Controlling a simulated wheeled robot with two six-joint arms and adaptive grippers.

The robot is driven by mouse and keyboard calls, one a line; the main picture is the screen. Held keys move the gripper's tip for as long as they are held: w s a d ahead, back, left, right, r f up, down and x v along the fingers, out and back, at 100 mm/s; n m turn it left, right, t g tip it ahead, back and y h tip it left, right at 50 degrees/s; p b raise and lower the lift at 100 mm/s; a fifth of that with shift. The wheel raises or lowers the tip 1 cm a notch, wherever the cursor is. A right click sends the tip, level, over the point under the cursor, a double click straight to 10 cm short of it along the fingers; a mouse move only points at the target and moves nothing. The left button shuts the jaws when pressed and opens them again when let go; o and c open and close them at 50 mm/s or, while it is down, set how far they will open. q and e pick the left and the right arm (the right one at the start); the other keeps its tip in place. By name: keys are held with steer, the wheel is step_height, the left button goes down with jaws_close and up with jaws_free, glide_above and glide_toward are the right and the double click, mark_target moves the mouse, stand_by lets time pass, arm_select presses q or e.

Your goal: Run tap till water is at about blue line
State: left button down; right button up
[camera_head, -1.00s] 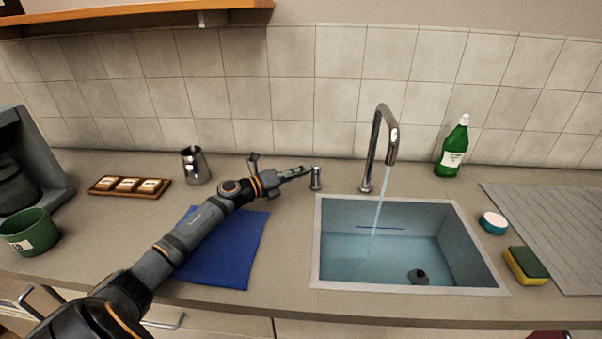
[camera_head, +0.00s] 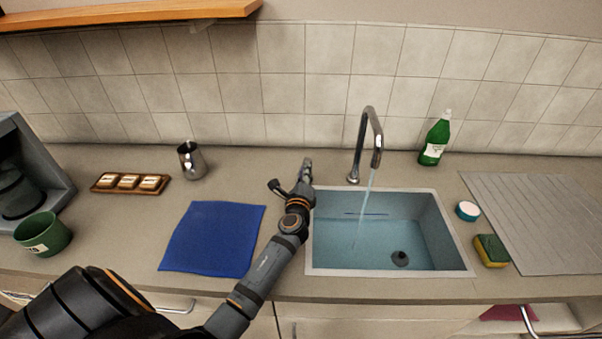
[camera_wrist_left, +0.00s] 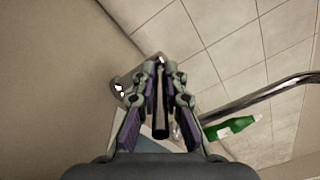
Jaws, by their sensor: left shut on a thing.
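The tap (camera_head: 364,135) pours a thin stream of water (camera_head: 361,220) into the sink (camera_head: 463,245). The blue line (camera_head: 366,213) runs along the basin's back wall. The water surface (camera_head: 340,245) appears close to the line, slightly below it; the exact gap is hard to tell. My left gripper (camera_head: 306,168) is left of the spout, at the tap's control post. In the left wrist view its fingers (camera_wrist_left: 160,75) are shut around a slim dark lever (camera_wrist_left: 160,122), beside the chrome post (camera_wrist_left: 124,84). The gripper hides the post in the head view. My right gripper is out of view.
A green bottle (camera_head: 435,140) stands behind the sink. A small blue-and-white tub (camera_head: 467,211) and a sponge (camera_head: 491,251) lie at its right, near the drainboard (camera_head: 545,225). A blue cloth (camera_head: 212,238), metal jug (camera_head: 192,160), tray (camera_head: 104,187) and green mug (camera_head: 42,234) are left.

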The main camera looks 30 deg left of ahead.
arm_select(q)
steer(key=shift+w+d+n+g+y+b, duration=0.15)
steer(key=shift+d+n+g+y+b, duration=0.2)
steer(key=shift+n+g+y+b, duration=0.45)
steer(key=shift+y, duration=0.5)
steer(key=c, duration=1.4)
jaws_free()
steer(key=shift+r, duration=0.3)
step_height(320, 180, up, 9)
steer(key=shift+r, duration=0.2)
